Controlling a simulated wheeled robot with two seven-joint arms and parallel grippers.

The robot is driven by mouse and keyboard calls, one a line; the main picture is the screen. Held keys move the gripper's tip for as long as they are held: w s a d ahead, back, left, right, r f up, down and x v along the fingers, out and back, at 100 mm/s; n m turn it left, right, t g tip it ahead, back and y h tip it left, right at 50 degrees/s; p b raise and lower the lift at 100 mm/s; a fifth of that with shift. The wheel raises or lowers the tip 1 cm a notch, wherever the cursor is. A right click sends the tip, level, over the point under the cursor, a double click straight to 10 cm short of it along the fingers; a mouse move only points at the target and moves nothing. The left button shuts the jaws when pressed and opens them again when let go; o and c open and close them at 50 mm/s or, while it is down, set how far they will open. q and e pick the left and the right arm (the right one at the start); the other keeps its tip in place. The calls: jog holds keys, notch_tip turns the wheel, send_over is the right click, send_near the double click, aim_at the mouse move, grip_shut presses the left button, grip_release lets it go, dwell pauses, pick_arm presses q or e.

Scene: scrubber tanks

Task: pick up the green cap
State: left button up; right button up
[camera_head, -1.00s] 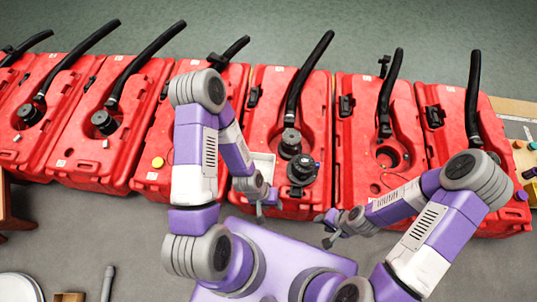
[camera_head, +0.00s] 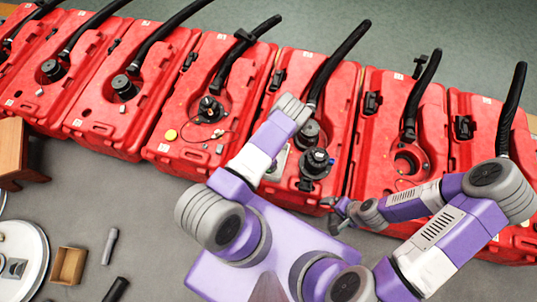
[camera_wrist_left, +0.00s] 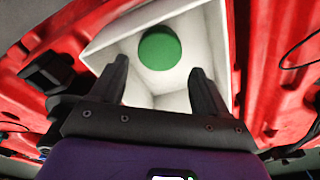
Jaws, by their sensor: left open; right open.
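The green cap (camera_wrist_left: 160,48) is a round green disc lying inside a small white open box (camera_wrist_left: 205,52) in the left wrist view. My left gripper (camera_wrist_left: 162,82) is open, its two fingers apart at the box's near side, with the cap visible beyond and between them. In the head view a sliver of the white box (camera_head: 279,163) shows beside my left forearm; the cap and left gripper cannot be made out there. My right gripper (camera_head: 335,216) is open and empty, near the front edge of the red tanks, right of the box.
A row of red tanks (camera_head: 112,122) with black hoses spans the back. A black fitting (camera_head: 316,163) stands just right of the box. A small wooden box (camera_head: 68,266) and white round lid lie at lower left.

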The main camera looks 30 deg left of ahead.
pick_arm(q)
notch_tip(320, 180, down, 6)
jog(key=b, duration=0.2)
jog(key=shift+w+d+b, duration=0.1)
jog(key=shift+w+b, duration=0.05)
jog(key=shift+b, duration=0.15)
jog(key=c, duration=0.8)
